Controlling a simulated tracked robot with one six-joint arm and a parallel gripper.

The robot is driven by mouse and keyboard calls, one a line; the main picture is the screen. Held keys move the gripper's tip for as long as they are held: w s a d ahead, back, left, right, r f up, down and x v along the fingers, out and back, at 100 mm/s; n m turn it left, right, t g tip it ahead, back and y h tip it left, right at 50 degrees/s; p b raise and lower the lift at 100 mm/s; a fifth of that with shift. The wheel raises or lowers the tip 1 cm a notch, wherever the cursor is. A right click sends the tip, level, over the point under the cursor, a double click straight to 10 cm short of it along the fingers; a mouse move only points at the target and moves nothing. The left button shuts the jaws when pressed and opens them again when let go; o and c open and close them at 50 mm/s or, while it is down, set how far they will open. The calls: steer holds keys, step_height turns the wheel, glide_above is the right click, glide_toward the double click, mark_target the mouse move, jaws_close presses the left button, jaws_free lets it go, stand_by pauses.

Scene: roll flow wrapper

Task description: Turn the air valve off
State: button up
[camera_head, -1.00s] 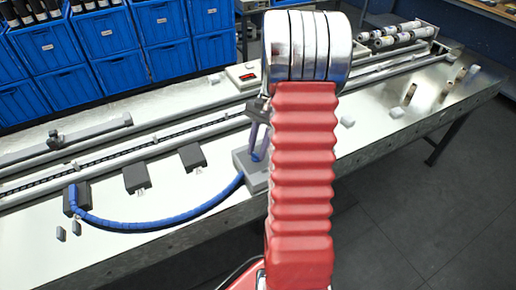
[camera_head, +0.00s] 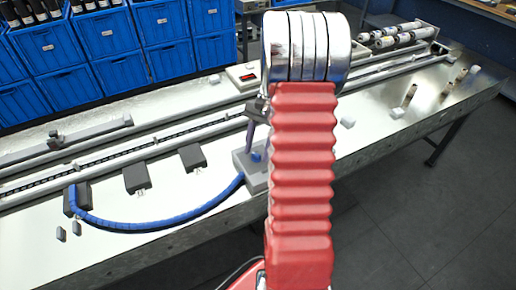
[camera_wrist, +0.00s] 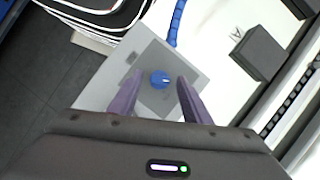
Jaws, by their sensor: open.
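The air valve is a grey block (camera_head: 246,163) on the table with a blue knob (camera_head: 257,156) on its top, partly hidden behind my red arm. The wrist view shows the block (camera_wrist: 117,83) and the round blue knob (camera_wrist: 160,79) with a small white mark. My gripper (camera_wrist: 156,88) is open, with its two purple fingers apart and the knob showing between their tips. The fingers do not visibly touch the knob. In the head view, one purple finger of my gripper (camera_head: 252,128) shows above the block.
A blue hose (camera_head: 150,226) runs from the block to one of several dark boxes (camera_head: 137,178) on the left. Rails and a conveyor run along the table behind. A small box with a red display (camera_head: 247,75) stands beyond. Blue bins (camera_head: 108,45) fill the back left.

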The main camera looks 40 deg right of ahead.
steer(key=v, duration=1.3)
steer(key=shift+d+r, duration=0.15)
steer(key=shift+r, duration=0.15)
steer(key=s+a+r+n+t+h, duration=0.1)
steer(key=s+a+n, duration=0.3)
steer(key=a, duration=0.7)
steer(key=s+a+r+n+t+h, duration=0.2)
steer(key=a+n, duration=0.4)
steer(key=a, duration=0.5)
steer(key=s+a+r+n+t+h, duration=0.1)
steer(key=s+a+n, duration=0.4)
steer(key=a, duration=0.7)
steer(key=shift+s+r+t, duration=0.5)
steer(key=shift+r+t, duration=0.25)
steer(key=shift+t, duration=0.65)
